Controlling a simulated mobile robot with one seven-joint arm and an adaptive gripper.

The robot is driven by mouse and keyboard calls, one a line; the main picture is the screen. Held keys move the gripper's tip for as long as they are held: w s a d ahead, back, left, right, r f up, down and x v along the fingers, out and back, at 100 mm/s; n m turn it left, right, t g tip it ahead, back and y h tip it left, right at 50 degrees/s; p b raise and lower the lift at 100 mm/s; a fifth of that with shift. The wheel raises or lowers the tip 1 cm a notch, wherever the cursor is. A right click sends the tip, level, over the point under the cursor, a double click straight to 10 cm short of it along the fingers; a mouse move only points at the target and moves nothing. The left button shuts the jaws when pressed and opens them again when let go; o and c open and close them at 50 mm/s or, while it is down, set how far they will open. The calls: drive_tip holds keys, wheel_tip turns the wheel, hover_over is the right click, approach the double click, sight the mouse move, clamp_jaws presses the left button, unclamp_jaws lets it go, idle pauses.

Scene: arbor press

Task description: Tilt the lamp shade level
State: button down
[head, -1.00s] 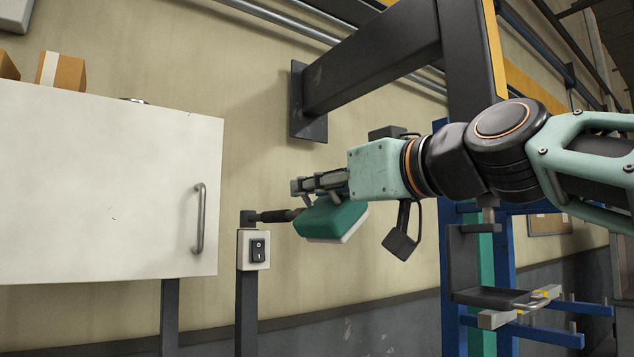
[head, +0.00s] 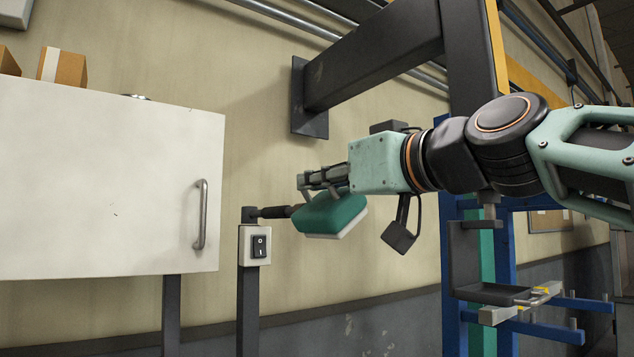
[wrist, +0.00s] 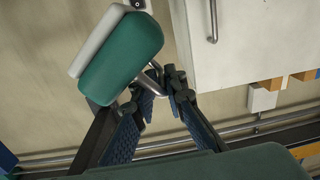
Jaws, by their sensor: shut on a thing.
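The lamp shade (head: 332,213) is a green rounded block with a white underside, on a dark arm from a post. In the head view it sits tilted, its white side facing down and to the right. It also shows in the wrist view (wrist: 122,58), with a bent metal handle (wrist: 152,78) on its side. My gripper (head: 304,184) is at the shade's upper side in the head view. In the wrist view my gripper (wrist: 162,86) has its fingertips shut on the handle. The exact contact is small and partly hidden by the fingers.
A white cabinet (head: 100,180) with a metal handle stands left of the lamp, boxes on top. A rocker switch (head: 258,246) is on the post below the lamp. A dark beam (head: 370,55) overhangs my wrist. A blue frame (head: 450,270) stands at right.

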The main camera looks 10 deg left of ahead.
drive_tip(key=m, duration=0.2)
drive_tip(key=w+d+m, duration=0.1)
drive_tip(key=shift+w+d+r+m, duration=0.1)
drive_tip(key=shift+w+m, duration=0.1)
drive_tip(key=shift+m, duration=0.2)
drive_tip(key=shift+w+d+r+m, duration=0.1)
drive_tip(key=shift+w+d+m, duration=0.15)
drive_tip(key=shift+m, duration=0.6)
drive_tip(key=shift+w+d+r+m, duration=0.15)
drive_tip(key=shift+w+m, duration=0.1)
drive_tip(key=shift+m, duration=0.6)
drive_tip(key=shift+f, duration=0.1)
drive_tip(key=c, duration=2.1)
unclamp_jaws()
drive_tip(key=v, duration=1.2)
drive_tip(key=shift+s, duration=0.15)
